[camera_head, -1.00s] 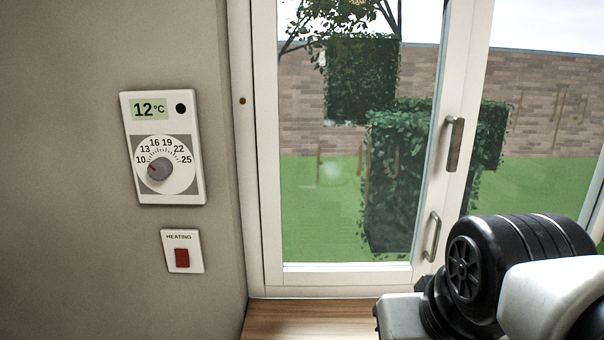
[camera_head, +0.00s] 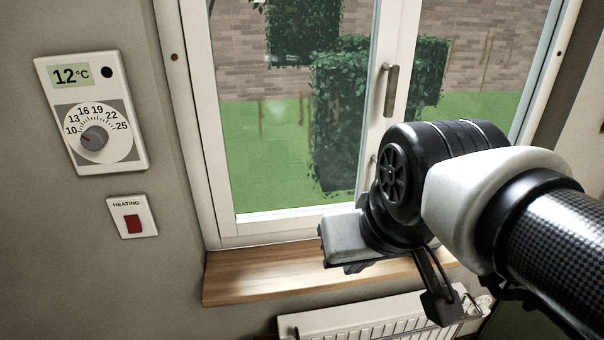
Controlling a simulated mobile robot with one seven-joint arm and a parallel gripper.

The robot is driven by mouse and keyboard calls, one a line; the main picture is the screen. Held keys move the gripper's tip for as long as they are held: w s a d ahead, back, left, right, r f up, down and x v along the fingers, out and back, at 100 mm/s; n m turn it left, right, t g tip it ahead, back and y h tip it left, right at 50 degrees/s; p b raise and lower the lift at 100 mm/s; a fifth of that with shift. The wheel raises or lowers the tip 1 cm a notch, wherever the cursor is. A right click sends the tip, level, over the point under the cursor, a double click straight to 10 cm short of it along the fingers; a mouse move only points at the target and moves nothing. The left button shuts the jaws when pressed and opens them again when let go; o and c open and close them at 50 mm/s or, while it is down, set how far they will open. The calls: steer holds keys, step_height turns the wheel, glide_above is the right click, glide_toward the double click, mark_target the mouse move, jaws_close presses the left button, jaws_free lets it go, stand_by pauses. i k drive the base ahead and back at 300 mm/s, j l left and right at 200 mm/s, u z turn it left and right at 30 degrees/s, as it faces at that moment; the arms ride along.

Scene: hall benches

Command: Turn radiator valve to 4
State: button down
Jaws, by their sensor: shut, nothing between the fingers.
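The white radiator (camera_head: 312,324) is under the window sill at the bottom of the view, cut off by the lower edge. A small white part at its right end (camera_head: 485,302) looks like the radiator valve. It is partly hidden by my arm, and its numbers cannot be read. My gripper (camera_head: 441,308) points down in front of the radiator's right part, just left of that white part. Its fingers are shut and empty. I cannot tell whether it touches the radiator.
A wooden sill (camera_head: 270,274) juts out above the radiator, below the closed window (camera_head: 290,222). On the left wall are a thermostat (camera_head: 136,158) reading 12°C and a heating switch (camera_head: 147,220) with a red rocker. The wall below the switch is clear.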

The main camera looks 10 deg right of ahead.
mark_target(485, 308)
steer(key=z, duration=1.8)
steer(key=l+u, duration=0.15)
steer(key=k+l+u, duration=0.1)
steer(key=l, duration=0.25)
steer(key=i+l+u, duration=0.35)
steer(key=i+l, duration=0.2)
steer(key=l, duration=0.15)
